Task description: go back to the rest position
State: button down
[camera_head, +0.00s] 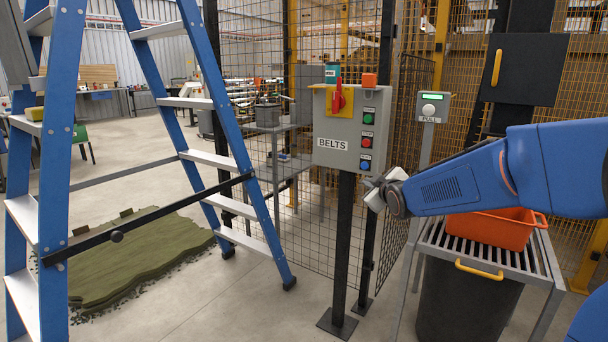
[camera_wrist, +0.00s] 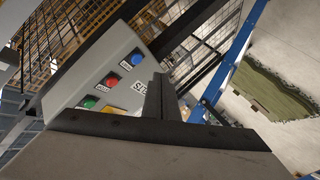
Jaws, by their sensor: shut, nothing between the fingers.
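My gripper (camera_head: 372,192) is at the end of my blue arm, just right of and below the grey BELTS control box (camera_head: 348,135). In the wrist view the fingers (camera_wrist: 160,100) are together with nothing between them. The box stands on a black post and carries a red switch on a yellow plate and green, red and blue buttons. The box also shows in the wrist view (camera_wrist: 125,60), close beyond the fingers. I cannot tell whether the gripper touches it.
An orange bin (camera_head: 490,228) sits on a slatted stand below my arm. A PULL post (camera_head: 432,107) and mesh fence stand behind. Open floor lies in the lower middle.

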jog(key=s+d+f+m+g, duration=0.1)
jog(key=s+f+m+g, duration=0.2)
jog(key=s, duration=1.2)
jog(key=s+d+f+m+g+h, duration=0.1)
jog(key=s+f, duration=0.5)
jog(key=s, duration=1)
jog(key=s+d+f+m+g, duration=0.2)
jog(key=s+f+m+g, duration=0.2)
jog(key=s, duration=1.2)
jog(key=shift+s+d+f+m+g+h, duration=0.15)
jog(key=shift+d+f+m+g+h, duration=0.15)
jog(key=shift+m+g, duration=0.7)
jog(key=shift+r, duration=0.15)
dwell(1.6)
